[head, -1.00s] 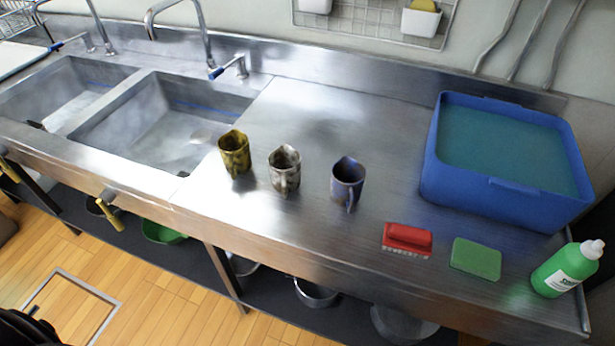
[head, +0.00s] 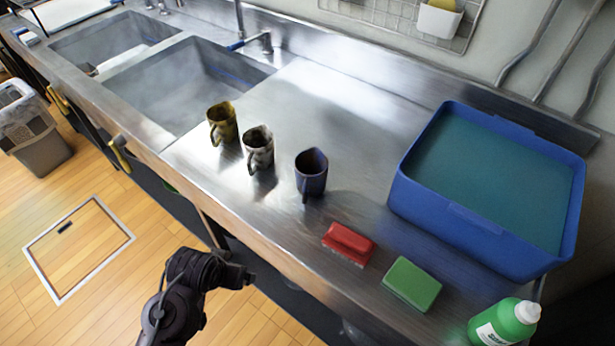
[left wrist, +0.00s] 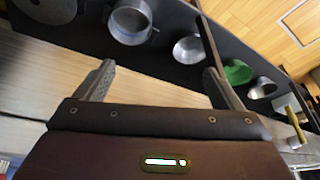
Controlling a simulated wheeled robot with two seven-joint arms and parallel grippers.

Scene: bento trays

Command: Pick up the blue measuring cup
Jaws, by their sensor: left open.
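The blue measuring cup (head: 311,172) stands upright on the steel counter (head: 370,130), the rightmost of three cups in a row, its handle toward the front edge. My left arm (head: 190,290) shows at the bottom of the head view, in front of the counter and apart from the cup. My left gripper (left wrist: 158,88) is open and empty in the left wrist view, with metal bowls and a shelf beyond its fingers. The blue cup is not in the left wrist view. My right gripper is not in view.
A white-grey cup (head: 258,148) and a yellow cup (head: 222,123) stand left of the blue cup. A red brush (head: 348,243), green sponge (head: 411,283), green bottle (head: 503,325) and blue tub (head: 480,235) are to the right. Sinks (head: 185,80) lie left.

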